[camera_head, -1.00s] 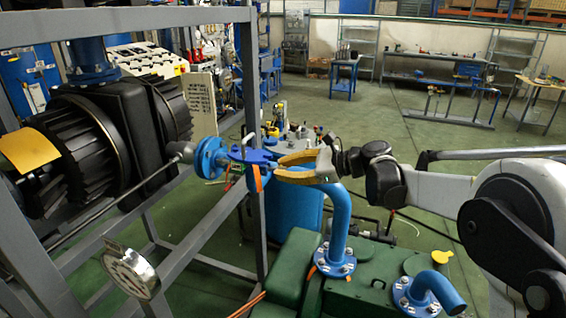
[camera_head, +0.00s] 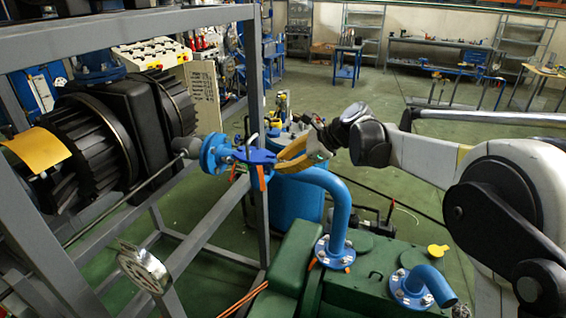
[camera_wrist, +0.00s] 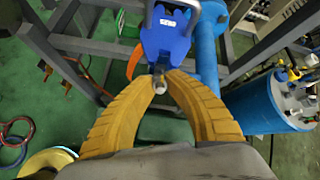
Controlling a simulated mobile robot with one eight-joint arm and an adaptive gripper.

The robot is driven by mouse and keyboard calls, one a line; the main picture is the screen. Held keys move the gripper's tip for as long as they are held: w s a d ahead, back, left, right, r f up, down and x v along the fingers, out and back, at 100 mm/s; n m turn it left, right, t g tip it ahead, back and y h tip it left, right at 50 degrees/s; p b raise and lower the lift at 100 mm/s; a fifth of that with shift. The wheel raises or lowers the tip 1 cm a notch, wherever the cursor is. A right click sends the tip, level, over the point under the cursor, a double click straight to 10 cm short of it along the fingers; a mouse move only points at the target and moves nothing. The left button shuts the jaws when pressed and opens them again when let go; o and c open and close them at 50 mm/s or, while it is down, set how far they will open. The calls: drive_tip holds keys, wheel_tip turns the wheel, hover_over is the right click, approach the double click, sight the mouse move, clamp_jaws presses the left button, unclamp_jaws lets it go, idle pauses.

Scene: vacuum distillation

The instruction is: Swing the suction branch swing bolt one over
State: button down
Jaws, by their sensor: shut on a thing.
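My gripper (camera_head: 278,160) has yellow fingers and is at the blue clamp piece (camera_head: 256,156) beside the blue flange (camera_head: 215,154) of the suction branch. In the wrist view the fingertips (camera_wrist: 159,78) close around a small metal bolt end (camera_wrist: 159,87), which I take for the swing bolt. The bolt sits just below the blue clamp piece, also seen in the wrist view (camera_wrist: 170,35), with its white label. An orange tab (camera_head: 261,178) hangs under the clamp. Most of the bolt is hidden by the fingers and clamp.
A blue bent pipe (camera_head: 340,215) rises from the green machine (camera_head: 355,282) below my gripper. Open floor lies behind.

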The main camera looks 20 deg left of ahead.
drive_tip(key=c, duration=1.6)
unclamp_jaws()
drive_tip(key=shift+o, duration=0.2)
drive_tip(key=v, duration=1.2)
drive_tip(key=shift+a, duration=0.1)
